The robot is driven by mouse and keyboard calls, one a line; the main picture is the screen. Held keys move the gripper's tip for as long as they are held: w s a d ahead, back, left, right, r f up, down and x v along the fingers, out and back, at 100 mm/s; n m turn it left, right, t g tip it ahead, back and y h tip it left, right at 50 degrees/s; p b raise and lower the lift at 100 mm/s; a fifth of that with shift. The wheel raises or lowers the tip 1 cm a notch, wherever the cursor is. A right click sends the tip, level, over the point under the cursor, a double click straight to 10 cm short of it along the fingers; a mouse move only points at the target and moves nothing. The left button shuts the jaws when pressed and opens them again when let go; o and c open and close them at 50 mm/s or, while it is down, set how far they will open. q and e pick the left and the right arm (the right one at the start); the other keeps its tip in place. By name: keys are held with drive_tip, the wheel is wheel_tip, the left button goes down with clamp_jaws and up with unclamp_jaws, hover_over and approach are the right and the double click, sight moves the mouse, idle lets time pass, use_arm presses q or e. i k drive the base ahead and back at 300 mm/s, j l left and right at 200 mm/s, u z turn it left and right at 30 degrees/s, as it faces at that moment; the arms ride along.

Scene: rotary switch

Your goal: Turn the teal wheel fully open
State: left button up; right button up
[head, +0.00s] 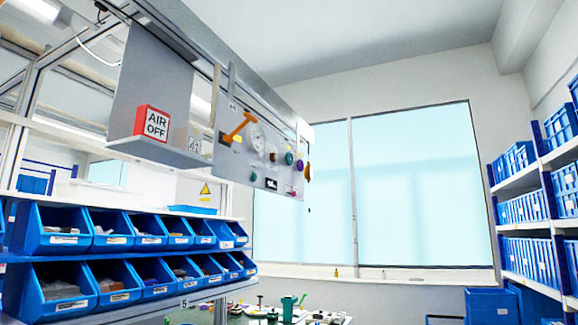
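The teal wheel (289,158) is small and far off in the head view. It sits on the right part of a grey control panel (228,168) that hangs from an overhead beam. I see it at a steep angle, so how far it is turned cannot be told. Neither of my grippers is in view, and nothing of mine touches the wheel.
The panel also carries an orange lever (238,128), a round gauge (256,138) and a purple knob (299,165). A red-framed AIR OFF sign (152,123) stands left of it. Blue bins (66,242) line the rack below. A cluttered table (215,316) lies at the bottom.

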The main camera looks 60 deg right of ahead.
sight(289, 158)
drive_tip(key=z, duration=2.1)
drive_tip(key=i+l, duration=0.3)
drive_tip(key=i, duration=0.15)
drive_tip(key=i+l, duration=0.65)
drive_tip(key=i, duration=0.25)
drive_tip(key=z, duration=0.05)
